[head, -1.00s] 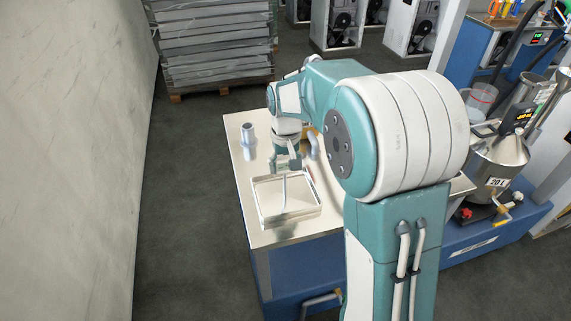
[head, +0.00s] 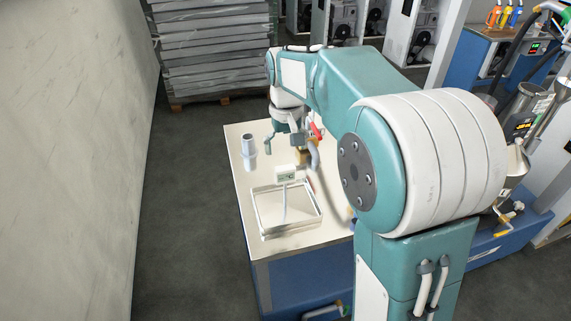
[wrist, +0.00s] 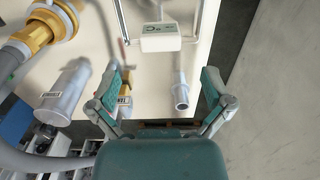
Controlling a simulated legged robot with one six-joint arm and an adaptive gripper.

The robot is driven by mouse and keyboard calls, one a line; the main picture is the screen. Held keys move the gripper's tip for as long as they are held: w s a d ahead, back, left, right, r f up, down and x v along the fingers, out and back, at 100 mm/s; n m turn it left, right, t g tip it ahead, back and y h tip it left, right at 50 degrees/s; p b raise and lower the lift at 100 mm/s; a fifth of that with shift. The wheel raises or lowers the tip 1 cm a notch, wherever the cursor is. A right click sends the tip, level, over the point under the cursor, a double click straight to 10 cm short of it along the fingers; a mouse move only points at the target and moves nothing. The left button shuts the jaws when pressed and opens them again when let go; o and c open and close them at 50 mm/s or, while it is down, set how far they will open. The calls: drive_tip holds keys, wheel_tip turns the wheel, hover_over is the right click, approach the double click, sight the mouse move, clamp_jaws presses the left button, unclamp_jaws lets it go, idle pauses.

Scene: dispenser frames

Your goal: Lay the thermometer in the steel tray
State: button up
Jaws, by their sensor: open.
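The thermometer has a white box head with a green display (head: 286,174) and a thin stem (head: 285,205). The stem lies inside the shallow steel tray (head: 262,215), and the head is at the tray's far rim. I cannot tell whether the head rests on the rim or on the table beyond it. In the wrist view the white head (wrist: 161,38) shows near the top edge, with part of the tray rim (wrist: 124,22). My gripper (head: 282,143) is open and empty, above and beyond the head; its spread fingers also show in the wrist view (wrist: 163,84).
A small grey cylinder (head: 249,148) stands on the table left of my gripper. In the wrist view, a larger labelled grey vessel (wrist: 68,92) and a brass fitting with hose (wrist: 50,40) are at left. The table top left of the tray is clear.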

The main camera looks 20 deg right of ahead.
wheel_tip(320, 180, up, 3)
drive_tip(key=shift+f, duration=0.1)
drive_tip(key=s+t, duration=0.5)
drive_tip(key=s, duration=1.9)
drive_tip(key=shift+s+a+f+t, duration=0.2)
drive_tip(key=shift+s+f+t, duration=0.1)
drive_tip(key=shift+f, duration=0.1)
